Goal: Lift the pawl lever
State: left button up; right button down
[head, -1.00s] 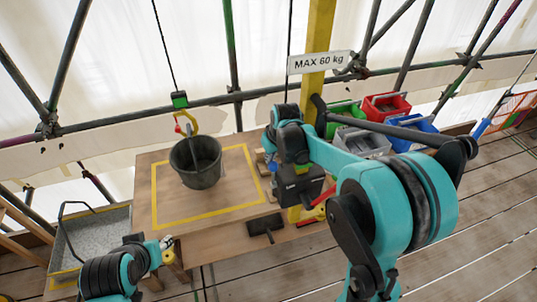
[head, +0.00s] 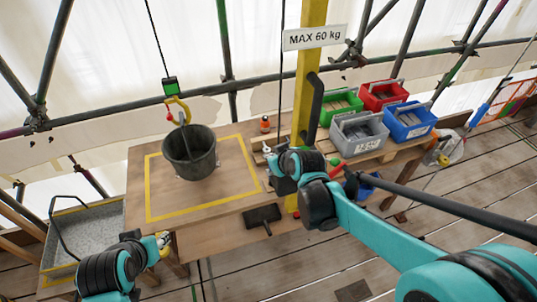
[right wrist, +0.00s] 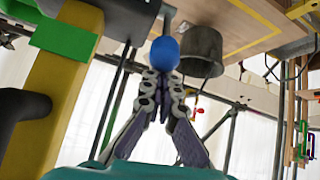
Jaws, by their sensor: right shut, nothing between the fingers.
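A blue round knob (right wrist: 165,53), perhaps the end of the pawl lever, shows at my right fingertips in the right wrist view; I cannot tell whether they touch. My right gripper (right wrist: 163,78) is shut and empty. In the head view my right gripper (head: 268,149) is just left of the yellow post (head: 310,70), above the table's right edge; my wrist hides part of the post's lower end. The dark bucket (head: 189,152) hangs on a yellow hook (head: 178,108) over the table. My left gripper (head: 163,240) is low at the table's front-left; its fingers are too small to judge.
The wooden table (head: 140,180) has a yellow-outlined square and a black pedal-like piece (head: 262,215) at its front. A black handle (head: 313,105) is on the post. Green, red, grey and blue bins (head: 408,122) stand right. A grey tray (head: 85,235) is at left.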

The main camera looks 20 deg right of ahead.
pick_arm(q)
jog(key=shift+f+b, duration=2.2)
jog(key=shift+f, duration=0.4)
pick_arm(e)
jog(key=shift+s+f+t, duration=0.5)
jog(key=shift+s+t, duration=0.05)
jog(key=shift+s, duration=0.25)
jog(key=shift+s+f+t, duration=0.55)
jog(key=shift+s+t, duration=0.05)
jog(key=shift+s, duration=0.25)
jog(key=shift+s+f+t, duration=0.5)
jog(key=shift+s+t, duration=0.05)
jog(key=shift+s, duration=0.25)
pick_arm(q)
jog(key=shift+a, duration=0.1)
pick_arm(e)
jog(key=shift+f, duration=0.1)
